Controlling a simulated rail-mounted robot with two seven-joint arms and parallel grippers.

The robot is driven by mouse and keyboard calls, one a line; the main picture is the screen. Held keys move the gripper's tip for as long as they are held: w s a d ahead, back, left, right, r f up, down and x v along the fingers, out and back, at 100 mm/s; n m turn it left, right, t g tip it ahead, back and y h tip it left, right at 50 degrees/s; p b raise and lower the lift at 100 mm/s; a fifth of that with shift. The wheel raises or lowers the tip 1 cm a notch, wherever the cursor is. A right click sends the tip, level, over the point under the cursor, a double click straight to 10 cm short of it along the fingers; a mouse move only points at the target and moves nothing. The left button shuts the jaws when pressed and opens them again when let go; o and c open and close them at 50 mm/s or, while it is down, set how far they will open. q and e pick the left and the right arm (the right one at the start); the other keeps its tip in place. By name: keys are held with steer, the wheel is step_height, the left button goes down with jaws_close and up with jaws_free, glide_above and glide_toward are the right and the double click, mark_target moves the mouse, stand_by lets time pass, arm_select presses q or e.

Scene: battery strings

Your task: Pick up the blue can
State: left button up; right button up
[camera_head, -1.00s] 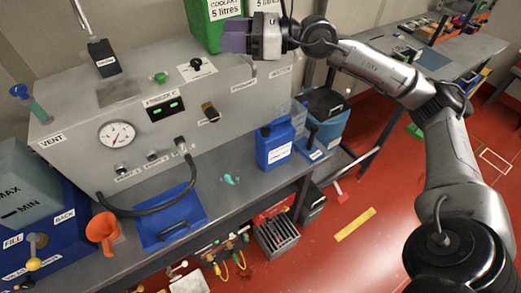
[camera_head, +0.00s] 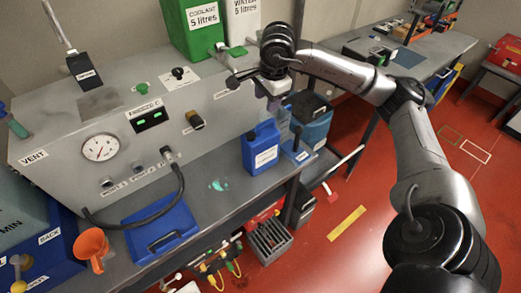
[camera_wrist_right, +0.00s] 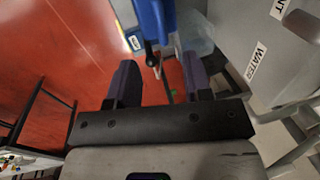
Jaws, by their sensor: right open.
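The blue can (camera_head: 262,148) stands upright on the grey bench in the head view, near its front right edge, with a white label on its side. My right gripper (camera_head: 274,100) is above it and a little to its right, pointing down, apart from it. In the right wrist view the two dark fingers of my gripper (camera_wrist_right: 160,80) are spread with nothing held between them. A blue body (camera_wrist_right: 155,18) shows beyond the fingertips at the top; I cannot tell for certain which part of it is the can. My left gripper is not in view.
The grey test panel (camera_head: 101,147) stands behind the can. A small blue holder with a black handle (camera_head: 298,151) is close at its right. A green coolant container (camera_head: 190,30) stands above on the panel. A black hose (camera_head: 150,205) and blue tray (camera_head: 160,228) lie left.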

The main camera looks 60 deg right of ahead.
mark_target(261, 124)
steer(key=f, duration=0.4)
steer(key=w+f, duration=0.1)
steer(key=f, duration=0.2)
steer(key=shift+w+d+b, duration=0.1)
steer(key=shift+d+b, duration=0.15)
steer(key=shift+b, duration=0.1)
steer(key=shift+w+f, duration=0.2)
steer(key=shift+f, duration=0.65)
steer(key=shift+w+f, duration=0.2)
steer(key=shift+f, duration=0.65)
steer(key=shift+w+f, duration=0.2)
steer(key=shift+f, duration=0.65)
steer(key=shift+c, duration=0.4)
jaws_close()
steer(key=shift+r, duration=0.15)
